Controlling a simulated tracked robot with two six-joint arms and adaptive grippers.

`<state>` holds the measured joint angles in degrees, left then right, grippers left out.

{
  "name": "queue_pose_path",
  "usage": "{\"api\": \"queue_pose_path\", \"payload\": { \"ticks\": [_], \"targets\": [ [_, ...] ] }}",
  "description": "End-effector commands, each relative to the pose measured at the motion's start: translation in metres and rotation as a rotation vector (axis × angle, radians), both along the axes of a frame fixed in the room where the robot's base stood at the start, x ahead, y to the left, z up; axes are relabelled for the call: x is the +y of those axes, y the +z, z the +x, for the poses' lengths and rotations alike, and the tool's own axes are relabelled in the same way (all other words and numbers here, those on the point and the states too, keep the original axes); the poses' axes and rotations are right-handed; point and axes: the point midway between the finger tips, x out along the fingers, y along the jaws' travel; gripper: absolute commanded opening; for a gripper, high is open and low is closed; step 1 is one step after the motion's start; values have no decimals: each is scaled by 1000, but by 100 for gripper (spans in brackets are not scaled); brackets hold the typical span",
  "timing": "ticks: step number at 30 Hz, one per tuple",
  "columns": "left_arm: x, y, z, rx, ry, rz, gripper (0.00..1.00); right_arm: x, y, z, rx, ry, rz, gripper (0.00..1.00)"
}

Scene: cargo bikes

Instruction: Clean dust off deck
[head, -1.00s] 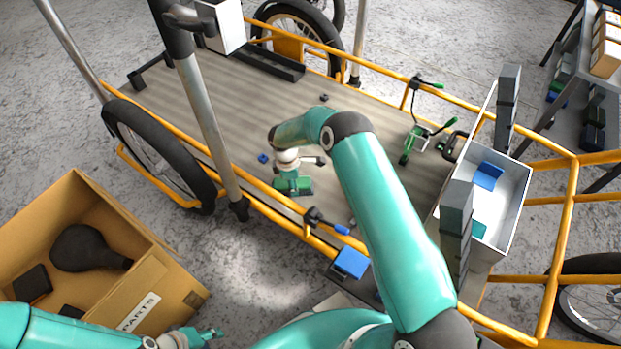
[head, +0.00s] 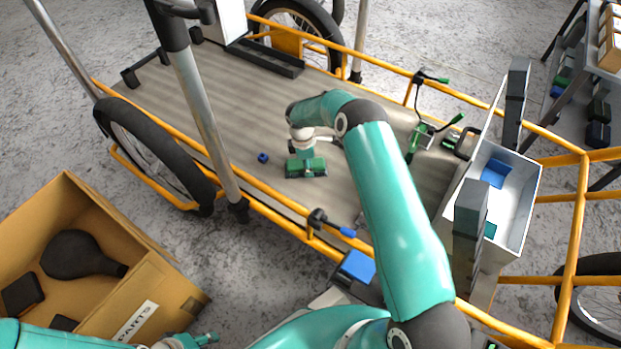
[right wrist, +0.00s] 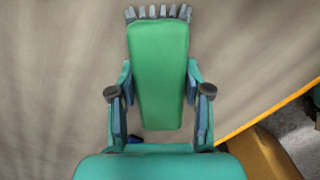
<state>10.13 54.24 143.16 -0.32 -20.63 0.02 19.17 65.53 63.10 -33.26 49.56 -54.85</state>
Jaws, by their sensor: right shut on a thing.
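The deck (head: 245,105) is a ribbed grey-brown cargo bed with orange rails, in the middle of the head view. In the right wrist view its surface (right wrist: 60,80) looks grey-brown with darker, uneven patches; I cannot tell dust from shading. My right gripper (head: 305,158) is low over the deck's near side, shut on a green brush (head: 306,168). In the right wrist view the brush (right wrist: 160,75) sits between both fingers, its grey bristles at the top. I cannot tell whether the bristles touch the deck. My left gripper (head: 205,339) is at the bottom left edge, partly cut off.
A small blue part (head: 262,157) lies left of the brush. Green-handled tools (head: 425,135) lie on the deck's right. A white bin (head: 522,195) stands at its right end. An open cardboard parts box (head: 170,275) is lower left. A grey post (head: 205,110) rises at the near rail.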

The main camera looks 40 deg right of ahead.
Motion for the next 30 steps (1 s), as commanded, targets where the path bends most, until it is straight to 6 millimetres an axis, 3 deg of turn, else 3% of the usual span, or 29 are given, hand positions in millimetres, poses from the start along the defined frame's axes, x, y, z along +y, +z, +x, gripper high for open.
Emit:
{"api": "queue_pose_path", "payload": {
  "ticks": [3,18,30],
  "targets": [
    [0,10,0,0,0,0,40,1,22,0,-1,0,0,16],
    [0,35,0,0,0,0,40,0,65,-1,0,-2,-1,16],
    [0,41,0,0,0,0,40,-1,79,-2,0,-4,0,16]
  ]
}}
